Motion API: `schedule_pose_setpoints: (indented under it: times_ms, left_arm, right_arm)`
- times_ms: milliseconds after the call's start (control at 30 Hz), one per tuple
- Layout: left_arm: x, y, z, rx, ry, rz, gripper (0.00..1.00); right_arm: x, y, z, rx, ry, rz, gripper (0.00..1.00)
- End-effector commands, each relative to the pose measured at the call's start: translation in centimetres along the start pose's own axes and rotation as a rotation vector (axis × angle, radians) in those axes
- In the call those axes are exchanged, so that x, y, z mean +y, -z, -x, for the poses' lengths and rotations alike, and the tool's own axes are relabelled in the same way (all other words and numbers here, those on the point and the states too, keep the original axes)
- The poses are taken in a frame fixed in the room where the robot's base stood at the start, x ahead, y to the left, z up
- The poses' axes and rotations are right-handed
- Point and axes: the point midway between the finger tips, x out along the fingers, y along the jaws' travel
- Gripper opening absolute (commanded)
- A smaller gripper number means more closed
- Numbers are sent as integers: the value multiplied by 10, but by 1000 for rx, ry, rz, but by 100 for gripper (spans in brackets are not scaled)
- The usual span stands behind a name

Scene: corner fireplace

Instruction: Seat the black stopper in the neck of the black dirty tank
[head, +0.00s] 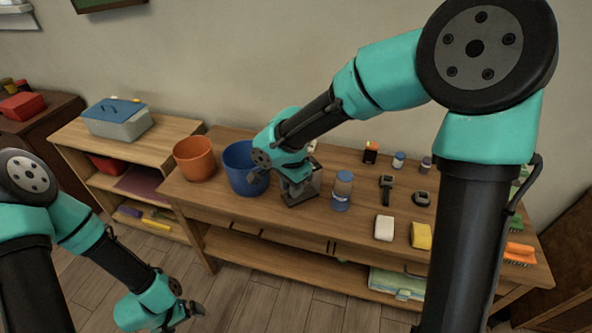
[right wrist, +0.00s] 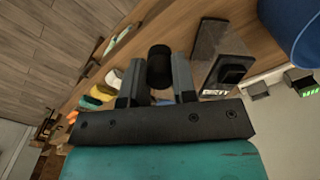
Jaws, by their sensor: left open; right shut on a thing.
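The black stopper (right wrist: 160,64) is a short dark cylinder between the fingers of my right gripper (right wrist: 157,80) in the right wrist view. The right gripper is shut on it. The stopper is apart from the neck in the picture. In the head view the tank (head: 302,196) stands on the table, partly hidden by my right gripper (head: 296,188); the stopper cannot be made out there. My left gripper (head: 192,312) is open and empty, low over the floor.
A blue bucket (head: 243,180) stands close left of the tank, with an orange pot (head: 195,160) beyond it. A white block (head: 384,228), yellow sponge (head: 420,235) and brushes (head: 519,254) lie further right on the wooden table (head: 360,245).

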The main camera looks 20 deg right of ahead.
Motion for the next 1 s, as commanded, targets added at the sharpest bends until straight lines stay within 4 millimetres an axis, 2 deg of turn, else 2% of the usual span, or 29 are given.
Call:
schedule_pose_setpoints:
  times_ms: [133, 467, 633, 1000]
  left_arm:
    - [0, 0, 0, 0, 0, 0, 100]
    - [0, 0, 0, 0, 0, 0, 100]
    - [0, 0, 0, 0, 0, 0, 100]
    - [0, 0, 0, 0, 0, 0, 100]
  right_arm:
    - [3, -4, 0, 0, 0, 12, 4]
    - [-1, 0, -1, 0, 0, 10, 4]
    - [-20, 18, -4, 0, 0, 8, 4]
    - [-76, 70, -11, -1, 0, 7, 4]
